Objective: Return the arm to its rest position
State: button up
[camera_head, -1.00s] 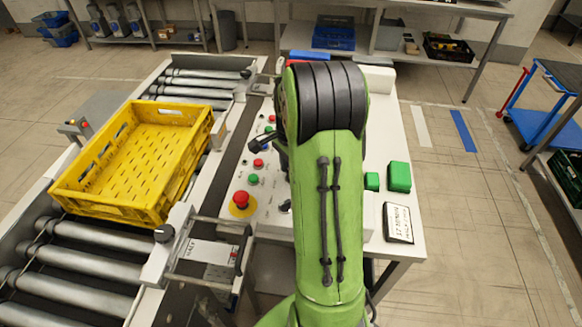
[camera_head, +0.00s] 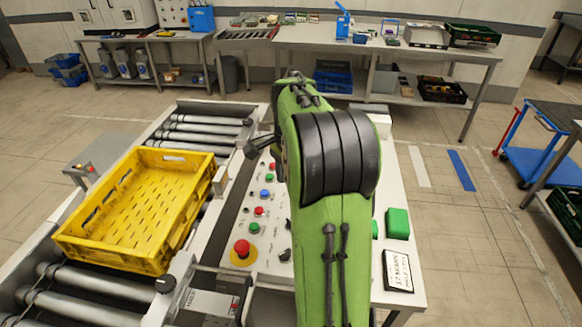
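My green arm (camera_head: 335,235) rises through the middle of the view, with a black ribbed joint cover (camera_head: 337,155). A small dark part (camera_head: 258,146) juts out left of the arm above the control panel and may belong to my gripper. The fingertips cannot be made out behind the arm, so I cannot tell whether it is open or shut or holds anything.
An empty-looking yellow crate (camera_head: 205,195) sits on the roller conveyor (camera_head: 85,300) at left. The panel has a red stop button (camera_head: 242,248). Green blocks (camera_head: 397,223) lie on the white table right of my arm.

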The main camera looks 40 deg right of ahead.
notch_tip(320, 180, up, 3)
jog(key=shift+f, duration=0.1)
dwell(0.5)
jog(key=s+a+r+n+t, duration=0.1)
jog(key=a+r+n, duration=0.1)
jog(key=a+n, duration=0.15)
jog(key=s+a+r+n, duration=0.1)
jog(key=a+r+n, duration=0.1)
jog(key=a, duration=0.3)
jog(key=s+a+f+n+t, duration=0.2)
jog(key=s+a+n+t, duration=0.2)
jog(key=s+a+n, duration=0.9)
jog(key=shift+s+a+n+t, duration=0.3)
jog(key=shift+a+n, duration=0.15)
jog(key=shift+a, duration=0.25)
jog(key=shift+d+f, duration=0.1)
